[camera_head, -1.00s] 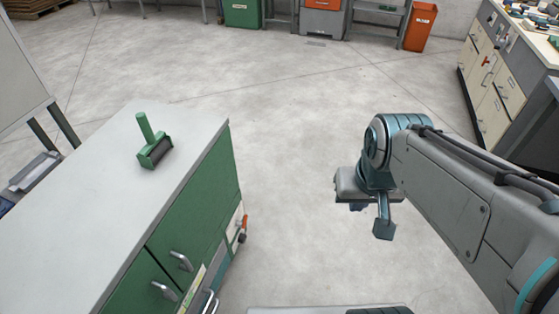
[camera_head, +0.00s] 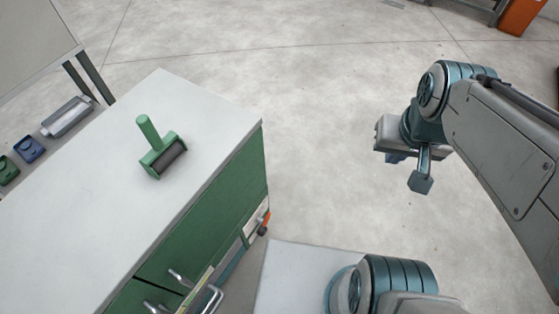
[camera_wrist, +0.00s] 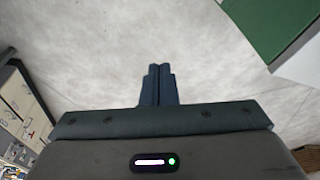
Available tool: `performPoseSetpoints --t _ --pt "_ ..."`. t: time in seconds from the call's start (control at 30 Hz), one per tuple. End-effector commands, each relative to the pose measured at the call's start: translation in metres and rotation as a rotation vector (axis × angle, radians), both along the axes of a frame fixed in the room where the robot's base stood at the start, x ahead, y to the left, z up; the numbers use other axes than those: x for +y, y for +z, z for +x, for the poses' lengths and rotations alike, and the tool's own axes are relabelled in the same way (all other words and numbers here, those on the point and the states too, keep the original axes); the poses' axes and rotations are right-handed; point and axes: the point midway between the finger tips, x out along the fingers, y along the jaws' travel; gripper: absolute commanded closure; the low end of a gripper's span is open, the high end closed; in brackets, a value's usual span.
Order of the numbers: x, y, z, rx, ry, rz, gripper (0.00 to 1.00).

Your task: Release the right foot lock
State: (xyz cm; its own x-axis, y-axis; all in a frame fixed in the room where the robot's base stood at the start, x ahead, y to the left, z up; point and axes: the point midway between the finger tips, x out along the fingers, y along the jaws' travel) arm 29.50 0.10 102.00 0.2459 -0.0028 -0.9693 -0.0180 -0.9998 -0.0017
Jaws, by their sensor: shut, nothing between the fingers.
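A green cabinet on wheels with a white top (camera_head: 100,190) stands at the left in the head view. A small orange-red lever (camera_head: 266,217) shows low at its near right corner, beside a dark part that looks like a caster. I cannot tell its exact position or whether it is the right foot lock. My gripper (camera_head: 397,157) hangs above bare floor, to the right of the cabinet and apart from it. In the wrist view its two dark fingers (camera_wrist: 159,70) are together with nothing between them. A green surface (camera_wrist: 268,25) shows at the wrist view's upper right.
Metal handles (camera_head: 180,278) stick out from the cabinet front. The floor between the cabinet and my gripper is clear. Drawers (camera_wrist: 20,100) show in the wrist view.

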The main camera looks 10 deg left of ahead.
Motion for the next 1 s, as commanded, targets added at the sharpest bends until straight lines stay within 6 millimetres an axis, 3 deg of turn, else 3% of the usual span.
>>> performPoseSetpoints --t 0.23,0.37,0.67,1.0 --pt "0.001 -0.004 0.002 0.01 0.001 0.002 1.0" --pt "0.005 -0.021 0.013 0.064 0.006 0.015 1.0" --pt "0.031 -0.101 0.064 0.318 0.048 0.113 1.0" --pt "0.067 -0.216 0.121 0.604 0.106 0.312 1.0"
